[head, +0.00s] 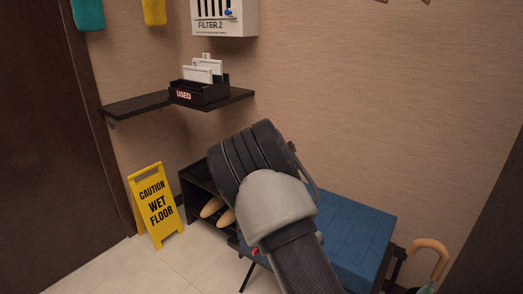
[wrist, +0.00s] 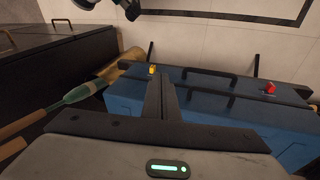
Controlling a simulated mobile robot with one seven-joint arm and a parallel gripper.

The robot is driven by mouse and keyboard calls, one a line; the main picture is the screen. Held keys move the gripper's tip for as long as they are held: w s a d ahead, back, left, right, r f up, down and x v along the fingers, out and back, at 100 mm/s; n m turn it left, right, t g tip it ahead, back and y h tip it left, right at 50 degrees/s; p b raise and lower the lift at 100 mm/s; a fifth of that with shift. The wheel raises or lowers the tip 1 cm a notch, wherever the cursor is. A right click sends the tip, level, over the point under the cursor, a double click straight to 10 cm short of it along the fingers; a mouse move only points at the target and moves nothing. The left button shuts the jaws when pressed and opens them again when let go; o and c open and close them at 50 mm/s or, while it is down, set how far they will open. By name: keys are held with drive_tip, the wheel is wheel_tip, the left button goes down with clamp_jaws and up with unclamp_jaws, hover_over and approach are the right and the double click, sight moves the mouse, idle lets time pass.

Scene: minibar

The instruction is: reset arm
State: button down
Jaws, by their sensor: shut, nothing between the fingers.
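My gripper (wrist: 161,88) shows in the wrist view, its two dark fingers pressed together with nothing between them. It is in front of a blue case (wrist: 131,103) with black handles, a small yellow piece and a small red piece on its top; I cannot tell if the fingers touch it. In the head view my grey and black arm rises from the bottom and bends in the middle, hiding my gripper.
A yellow wet floor sign (head: 156,205) stands left, beside a low black rack (head: 196,184). A black wall shelf (head: 139,105) bears a box marked USED (head: 205,93). An umbrella handle (head: 431,246) is at right. A teal, wooden-handled item (wrist: 80,95) lies left in the wrist view.

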drive_tip(key=s+a+r+n+t+y, duration=0.15)
drive_tip(key=s+r, duration=0.35)
drive_tip(key=r, duration=0.7)
drive_tip(key=s+a+r+n+t+y, duration=0.1)
drive_tip(key=s+r+n+y, duration=0.3)
drive_tip(key=r, duration=0.8)
drive_tip(key=s+d+r+n+t+h, duration=0.15)
drive_tip(key=s+r, duration=0.25)
drive_tip(key=s, duration=0.4)
drive_tip(key=s+r+n+t, duration=0.2)
drive_tip(key=s+r, duration=0.3)
drive_tip(key=s, duration=0.2)
wheel_tip(320, 180, up, 21)
drive_tip(key=p, duration=2.1)
drive_tip(key=shift+s+d+r+p, duration=0.15)
drive_tip(key=shift+s+d+p, duration=0.05)
drive_tip(key=shift+p, duration=0.2)
